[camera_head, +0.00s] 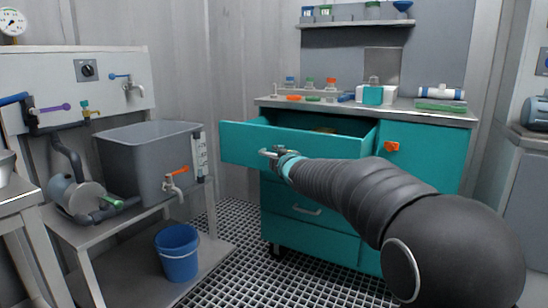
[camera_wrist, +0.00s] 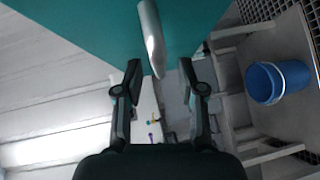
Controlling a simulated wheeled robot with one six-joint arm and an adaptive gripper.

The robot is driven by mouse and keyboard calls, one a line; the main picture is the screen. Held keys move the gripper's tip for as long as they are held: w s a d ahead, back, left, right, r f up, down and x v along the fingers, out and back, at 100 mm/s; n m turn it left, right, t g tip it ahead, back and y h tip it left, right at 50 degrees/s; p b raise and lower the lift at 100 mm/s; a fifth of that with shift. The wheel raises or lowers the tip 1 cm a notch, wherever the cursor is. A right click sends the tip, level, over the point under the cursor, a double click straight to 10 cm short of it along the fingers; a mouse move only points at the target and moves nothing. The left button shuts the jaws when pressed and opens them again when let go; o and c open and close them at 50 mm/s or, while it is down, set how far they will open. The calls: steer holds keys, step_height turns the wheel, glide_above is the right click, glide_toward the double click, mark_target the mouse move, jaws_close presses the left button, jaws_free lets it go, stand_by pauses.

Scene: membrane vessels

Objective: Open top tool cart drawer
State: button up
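The teal tool cart (camera_head: 420,152) stands against the back wall. Its top drawer (camera_head: 300,142) is pulled well out, and its inside shows partly in the head view. The drawer's pale bar handle (camera_head: 267,153) is on its front face. My gripper (camera_head: 283,157) is at that handle. In the wrist view the handle (camera_wrist: 151,38) reaches down between the two fingers of my gripper (camera_wrist: 160,72). The fingers are apart, with a gap on each side of the handle. The lower drawers (camera_head: 305,208) look shut.
Jars, a teal box (camera_head: 373,95) and other small items stand on the cart top. Left are a bench with a grey tank (camera_head: 145,165) and a blue bucket (camera_head: 177,255). Grated floor (camera_head: 235,240) lies clear between.

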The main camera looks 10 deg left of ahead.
steer(key=v, duration=0.9)
steer(key=shift+s, duration=0.35)
steer(key=s+d+f+m+g+h, duration=0.2)
steer(key=d+f+m+g+h, duration=0.15)
steer(key=f+m, duration=0.4)
steer(key=s+d+f+m+g+h+p, duration=0.1)
steer(key=s+d+f+m+g, duration=0.15)
steer(key=s+d, duration=0.2)
steer(key=s+d+f+m+g+h+p, duration=0.1)
steer(key=s+d+f+m+h, duration=0.1)
steer(key=s+d+f+m, duration=0.3)
steer(key=s+d+r+m+p, duration=0.2)
steer(key=s+d, duration=0.2)
steer(key=s, duration=0.5)
steer(key=s+d+r+m+g+p, duration=0.1)
steer(key=s+d+r+m+p, duration=0.1)
steer(key=s, duration=0.7)
steer(key=s+d+r+m+g+p, duration=0.1)
steer(key=s+d+r+m+p, duration=0.1)
steer(key=s+d, duration=0.3)
steer(key=shift+s+d+r+m+h+p, duration=0.35)
steer(key=shift+s+r+p, duration=0.3)
steer(key=shift+s, duration=1.55)
